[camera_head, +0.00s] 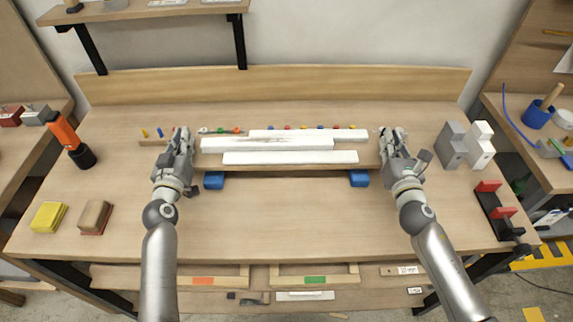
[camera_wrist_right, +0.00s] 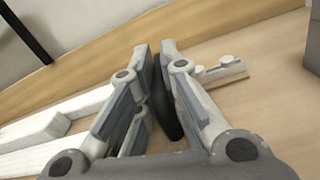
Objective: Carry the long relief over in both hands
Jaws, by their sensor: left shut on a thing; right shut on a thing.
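The long relief (camera_head: 283,144) is a wooden board with several long white strips on its face, lying crosswise at the middle of the bench. The white strips also show at the left of the right wrist view (camera_wrist_right: 40,132). My left gripper (camera_head: 183,140) is shut on the relief's left end. My right gripper (camera_head: 391,141) is shut on its right end; its fingers show closely in the right wrist view (camera_wrist_right: 160,58). The fingers hide the gripped ends. Two blue blocks (camera_head: 214,180) (camera_head: 359,178) show at the relief's front edge. I cannot tell whether the relief touches them.
A strip with small coloured items (camera_head: 221,131) lies behind the relief. An orange-and-black tool (camera_head: 70,140), yellow sponge (camera_head: 48,216) and brown block (camera_head: 94,217) sit left. Grey and white blocks (camera_head: 453,145) and a red-and-black holder (camera_head: 493,210) stand right. The front middle bench is clear.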

